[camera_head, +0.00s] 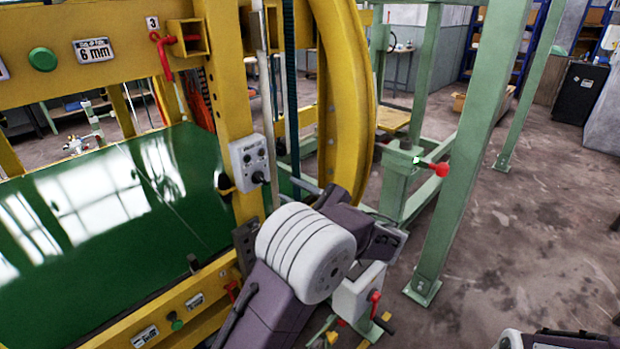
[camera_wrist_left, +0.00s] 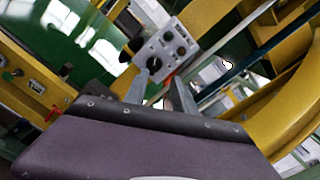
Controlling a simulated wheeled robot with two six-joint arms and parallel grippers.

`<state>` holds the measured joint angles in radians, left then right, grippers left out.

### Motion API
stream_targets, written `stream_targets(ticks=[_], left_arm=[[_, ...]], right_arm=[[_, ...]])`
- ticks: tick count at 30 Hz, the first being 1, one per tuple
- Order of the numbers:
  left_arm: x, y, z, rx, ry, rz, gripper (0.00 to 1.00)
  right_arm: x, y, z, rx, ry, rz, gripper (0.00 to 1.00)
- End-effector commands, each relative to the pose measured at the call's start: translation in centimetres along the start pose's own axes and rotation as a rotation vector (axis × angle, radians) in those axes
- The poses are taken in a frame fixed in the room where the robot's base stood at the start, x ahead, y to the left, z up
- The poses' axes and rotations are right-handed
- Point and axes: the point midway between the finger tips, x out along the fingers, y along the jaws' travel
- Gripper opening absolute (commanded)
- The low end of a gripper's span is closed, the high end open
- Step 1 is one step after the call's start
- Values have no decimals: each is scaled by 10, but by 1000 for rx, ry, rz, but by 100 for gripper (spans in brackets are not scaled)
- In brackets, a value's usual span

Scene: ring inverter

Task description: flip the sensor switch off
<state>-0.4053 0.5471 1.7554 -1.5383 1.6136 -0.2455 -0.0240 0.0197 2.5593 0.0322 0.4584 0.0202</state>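A small grey control box (camera_head: 249,163) with several dark knobs is fixed to the yellow post in the head view. It also shows in the left wrist view (camera_wrist_left: 178,45). A black switch knob (camera_head: 258,177) sits at its lower right and shows in the left wrist view (camera_wrist_left: 154,63) close beyond the fingertips. I cannot read the switch's setting. My left gripper (camera_head: 293,190) is just right of and below the box. In the left wrist view its two grey fingers (camera_wrist_left: 159,77) are apart and empty. Contact with the knob is not visible. My right gripper is not in view.
The yellow frame post (camera_head: 232,90) carries the box. A curved yellow rim (camera_head: 352,100) stands to its right. A green panel (camera_head: 120,200) lies left. A green post (camera_head: 465,150) stands right, with open floor (camera_head: 540,230) beyond.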

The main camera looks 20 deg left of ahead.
Motion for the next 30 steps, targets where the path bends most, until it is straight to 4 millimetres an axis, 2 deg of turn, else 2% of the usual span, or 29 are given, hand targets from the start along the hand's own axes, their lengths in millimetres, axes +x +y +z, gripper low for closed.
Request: stream_targets(ticks=[1, 3, 7, 10, 18, 21, 30], left_arm=[[-10, -1, -10, 23, 13, -20, 32], [-17, -3, -14, 30, 23, -34, 32], [-14, -3, -14, 29, 25, -34, 32], [-1, -3, -13, 29, 23, -30, 32], [55, -4, -14, 29, 23, -29, 32], [68, -5, -15, 29, 24, -30, 32], [74, -5, -17, 28, 26, -32, 32]], right_arm=[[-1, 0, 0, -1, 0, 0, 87], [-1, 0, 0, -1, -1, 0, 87], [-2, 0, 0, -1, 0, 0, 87], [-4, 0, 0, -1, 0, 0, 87], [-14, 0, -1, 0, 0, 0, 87], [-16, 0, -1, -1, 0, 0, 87], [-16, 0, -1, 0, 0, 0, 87]])
